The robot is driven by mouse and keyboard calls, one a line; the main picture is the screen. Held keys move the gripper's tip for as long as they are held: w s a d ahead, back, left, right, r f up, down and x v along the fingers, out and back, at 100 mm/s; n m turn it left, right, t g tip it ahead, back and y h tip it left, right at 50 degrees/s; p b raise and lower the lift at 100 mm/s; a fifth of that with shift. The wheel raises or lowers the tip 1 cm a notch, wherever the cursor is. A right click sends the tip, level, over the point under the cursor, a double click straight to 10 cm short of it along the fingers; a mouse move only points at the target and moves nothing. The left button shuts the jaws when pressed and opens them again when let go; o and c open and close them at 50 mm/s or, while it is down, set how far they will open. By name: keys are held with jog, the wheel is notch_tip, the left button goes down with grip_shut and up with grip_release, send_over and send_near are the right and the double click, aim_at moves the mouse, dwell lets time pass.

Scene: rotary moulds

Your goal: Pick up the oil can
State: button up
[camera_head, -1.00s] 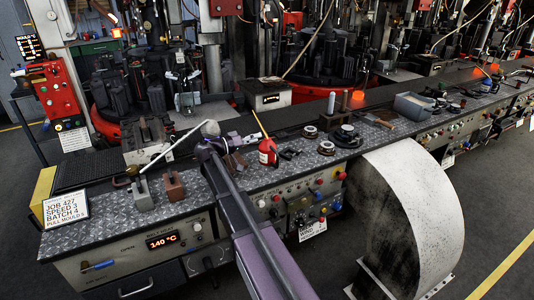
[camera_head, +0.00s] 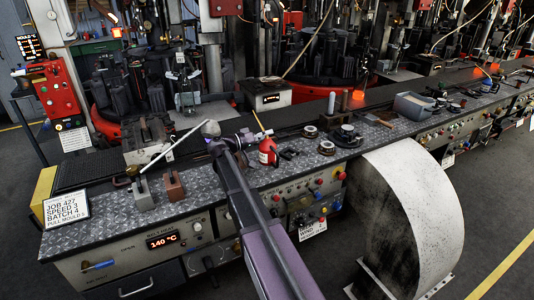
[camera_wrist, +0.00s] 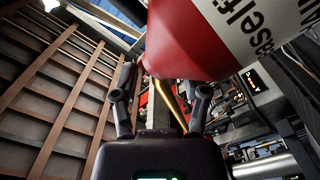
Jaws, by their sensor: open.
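The oil can appears to be the small red can with a pale label (camera_head: 267,153), upright on the metal bench in the head view, with a thin yellow spout rising to the left. In the wrist view a red and white can (camera_wrist: 190,42) looms large at the top, partly cut off by the frame. My gripper (camera_head: 250,138) is just left of the can in the head view. In the wrist view its two fingers (camera_wrist: 165,82) are spread apart below the can, with nothing held between them. Whether a fingertip touches the can is unclear.
Dark round parts (camera_head: 326,148) and small dark items (camera_head: 288,154) lie right of the can. A dark belt runs behind.

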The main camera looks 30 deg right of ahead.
grip_shut()
jog(key=shift+r, duration=0.2)
notch_tip(320, 180, up, 3)
jog(key=p, duration=0.3)
jog(key=shift+r+p, duration=0.2)
jog(key=shift+p, duration=0.2)
jog(key=s+r+p, duration=0.1)
jog(key=s, duration=1.5)
jog(key=shift+d, duration=0.3)
jog(key=shift+s+r, duration=0.1)
jog(key=shift+s, duration=0.05)
